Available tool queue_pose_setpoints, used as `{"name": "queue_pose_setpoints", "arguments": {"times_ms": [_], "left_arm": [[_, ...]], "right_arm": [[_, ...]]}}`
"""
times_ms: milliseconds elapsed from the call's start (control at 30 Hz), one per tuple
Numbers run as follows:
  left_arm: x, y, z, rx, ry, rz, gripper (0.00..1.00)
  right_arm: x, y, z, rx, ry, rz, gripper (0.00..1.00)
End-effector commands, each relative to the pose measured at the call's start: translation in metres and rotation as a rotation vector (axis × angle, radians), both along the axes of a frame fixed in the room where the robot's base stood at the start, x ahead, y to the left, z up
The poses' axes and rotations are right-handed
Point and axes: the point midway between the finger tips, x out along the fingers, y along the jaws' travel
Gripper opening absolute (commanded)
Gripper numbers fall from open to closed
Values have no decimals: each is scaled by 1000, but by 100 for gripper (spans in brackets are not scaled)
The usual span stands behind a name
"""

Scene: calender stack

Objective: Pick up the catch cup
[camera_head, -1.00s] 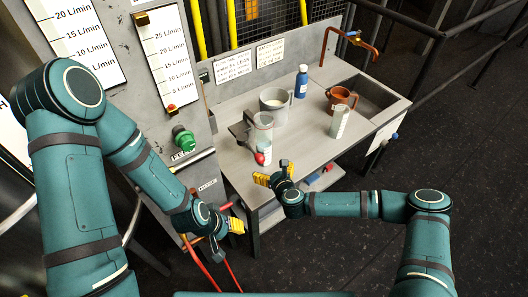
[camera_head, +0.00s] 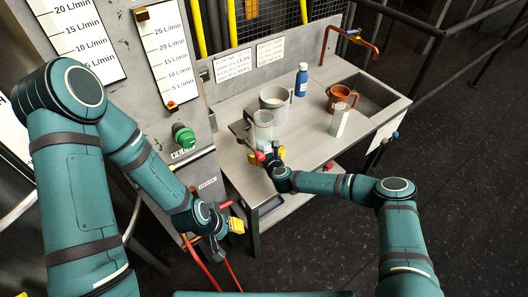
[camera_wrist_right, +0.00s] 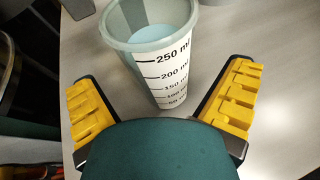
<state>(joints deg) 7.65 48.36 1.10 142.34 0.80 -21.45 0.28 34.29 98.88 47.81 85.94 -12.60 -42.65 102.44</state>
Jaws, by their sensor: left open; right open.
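The catch cup is likely the clear graduated cup (camera_head: 263,122) standing upright near the front-left of the grey bench. In the right wrist view the cup (camera_wrist_right: 168,65) is large, with mL marks and pale bluish contents or base visible inside. My right gripper (camera_head: 267,156) is open at the front side of the cup. In the wrist view its yellow fingers (camera_wrist_right: 160,108) are spread on either side of the cup, with gaps left and right. My left gripper (camera_head: 232,226) is open and empty, low in front of the panel, away from the bench.
A grey jug (camera_head: 274,100) stands just behind the cup. The bench top (camera_head: 305,140) is clear between the cup and the labelled container.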

Motion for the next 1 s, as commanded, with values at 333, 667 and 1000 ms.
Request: {"name": "queue_pose_setpoints", "arguments": {"times_ms": [333,667,1000], "left_arm": [[0,0,-3,1,0,0,46],[0,0,-2,0,0,0,46],[0,0,-2,0,0,0,46]], "right_arm": [[21,6,-9,0,-1,0,100],[21,6,-8,0,-1,0,43],[21,6,-8,1,-2,0,18]]}}
